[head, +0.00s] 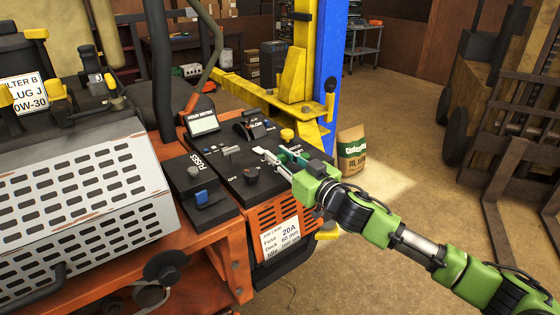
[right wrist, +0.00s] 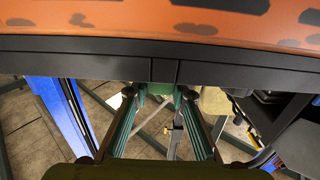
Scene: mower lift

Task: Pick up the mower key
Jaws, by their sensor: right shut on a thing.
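My right gripper (head: 272,160) reaches in from the right over the black control panel (head: 232,150) of the orange mower. It also shows in the right wrist view (right wrist: 160,98), with its teal-lined fingers apart along their length and closing towards the tips. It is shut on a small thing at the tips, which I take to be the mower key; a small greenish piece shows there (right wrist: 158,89). The key's shape and most of its surface are hidden by the fingers. My left gripper is not in view.
A black knob (head: 251,175) and an hour meter (head: 203,125) stand on the panel close to my gripper. A perforated grey cover (head: 85,190) is at left. A yellow and blue lift post (head: 328,60) stands behind. Open floor (head: 410,150) lies at right.

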